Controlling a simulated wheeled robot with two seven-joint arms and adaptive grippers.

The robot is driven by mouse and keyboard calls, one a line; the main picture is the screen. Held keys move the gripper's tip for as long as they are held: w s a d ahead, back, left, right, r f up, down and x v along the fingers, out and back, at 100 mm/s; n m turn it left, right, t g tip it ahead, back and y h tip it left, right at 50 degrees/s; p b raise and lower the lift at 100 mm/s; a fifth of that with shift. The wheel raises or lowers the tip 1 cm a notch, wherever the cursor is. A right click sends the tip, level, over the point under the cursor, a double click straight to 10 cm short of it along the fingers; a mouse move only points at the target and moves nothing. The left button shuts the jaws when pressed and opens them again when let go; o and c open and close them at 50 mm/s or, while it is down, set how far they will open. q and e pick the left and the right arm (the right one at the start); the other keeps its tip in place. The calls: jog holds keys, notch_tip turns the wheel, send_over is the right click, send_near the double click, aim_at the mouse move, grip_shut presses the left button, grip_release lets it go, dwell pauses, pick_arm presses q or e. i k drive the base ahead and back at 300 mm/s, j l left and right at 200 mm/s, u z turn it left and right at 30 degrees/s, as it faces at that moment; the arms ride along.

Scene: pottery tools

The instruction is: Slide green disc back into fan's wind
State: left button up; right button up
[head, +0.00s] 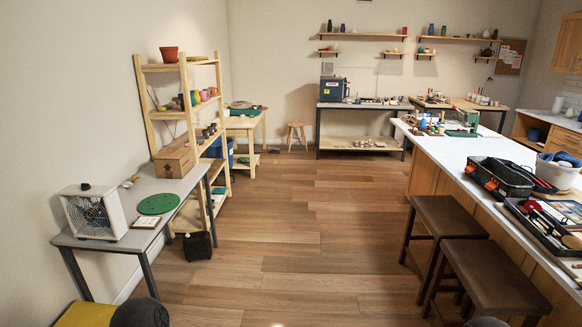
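The flat green disc (159,204) lies on the narrow grey table (182,187) against the left wall. The white box fan (88,214) stands upright at the table's near left end, its round grille facing right and toward me. The disc is to the right of the fan, apart from it, with a gap of bare tabletop between. Whether the fan is turning cannot be told. Neither of my grippers shows in the head view.
A small framed card (146,222) lies between fan and disc at the front edge. A wooden box (175,160) stands behind. The central floor (290,240) is clear; stools (448,217) line the counter at right.

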aim_at(158, 205)
jog(key=i, duration=3.9)
jog(key=i+u, duration=0.15)
jog(key=i, duration=0.35)
jog(key=i+l+u, duration=0.15)
jog(key=i, duration=0.3)
jog(key=i+l+u, duration=0.2)
jog(key=i, duration=0.25)
jog(key=i+l+u, duration=0.15)
jog(key=i, duration=0.35)
jog(key=i+l+u, duration=0.5)
jog(key=u, duration=0.15)
jog(key=i+l+u, duration=0.6)
jog(key=l, duration=0.15)
jog(key=l+u, duration=0.35)
jog(key=i+l+u, duration=0.1)
jog(key=l+u, duration=0.2)
jog(key=l, duration=0.25)
jog(key=u, duration=2)
